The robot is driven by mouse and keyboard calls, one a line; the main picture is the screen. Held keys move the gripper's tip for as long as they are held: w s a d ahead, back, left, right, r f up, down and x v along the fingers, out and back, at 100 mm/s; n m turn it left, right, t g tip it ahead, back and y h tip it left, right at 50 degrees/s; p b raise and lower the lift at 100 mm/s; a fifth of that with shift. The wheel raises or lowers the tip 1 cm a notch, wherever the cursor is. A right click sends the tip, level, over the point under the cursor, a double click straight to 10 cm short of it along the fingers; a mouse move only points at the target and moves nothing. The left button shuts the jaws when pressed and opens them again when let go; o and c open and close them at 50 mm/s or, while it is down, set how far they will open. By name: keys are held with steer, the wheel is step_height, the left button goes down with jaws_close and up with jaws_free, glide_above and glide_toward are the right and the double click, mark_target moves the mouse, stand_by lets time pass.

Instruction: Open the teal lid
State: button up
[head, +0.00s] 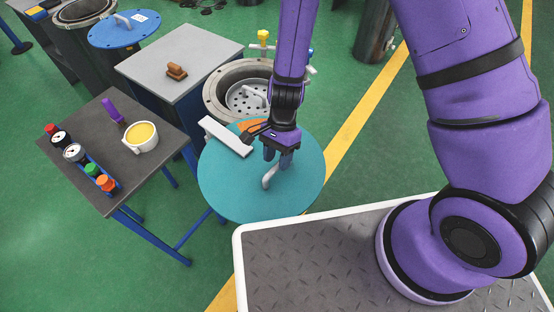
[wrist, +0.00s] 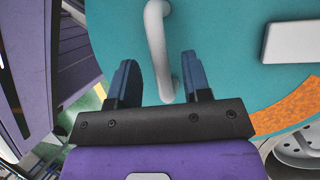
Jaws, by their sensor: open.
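The teal lid (head: 225,190) is a large round disc in front of an open flanged cylinder (head: 213,100), with the cylinder's perforated inside showing. An orange patch (head: 251,125) shows at the lid's far edge. The lid carries a pale curved handle (head: 268,180) and a white bar (head: 226,136). My gripper (head: 278,160) is open over the lid, close to the handle. In the wrist view, the teal lid (wrist: 225,75) fills most of the picture. The handle (wrist: 158,45) reaches down between the two open fingers (wrist: 160,78); I cannot tell whether they touch it.
A dark table (head: 118,170) at left holds gauges, coloured knobs and a cup of yellow stuff (head: 141,136). A grey-topped cabinet (head: 190,55) with a brown block stands behind it. A blue lid (head: 115,33) is at the back left.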

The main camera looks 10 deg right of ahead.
steer(key=v, duration=0.9)
steer(key=shift+r, duration=0.3)
steer(key=shift+w+d, duration=0.1)
steer(key=d+r+n+t, duration=0.25)
steer(key=d+r, duration=0.25)
steer(key=r, duration=0.6)
steer(key=d+r+n+t, duration=0.25)
steer(key=d+r, duration=0.35)
steer(key=r, duration=0.5)
steer(key=s+d+r+n+t+h, duration=0.2)
steer(key=s+d+r+n+t, duration=0.2)
steer(key=s+d+r, duration=0.6)
steer(key=s+r+n, duration=0.1)
steer(key=s+r, duration=0.1)
steer(key=s, duration=0.2)
steer(key=shift+d+r+t, duration=0.15)
steer(key=shift+d+t, duration=0.15)
steer(key=shift+t, duration=0.1)
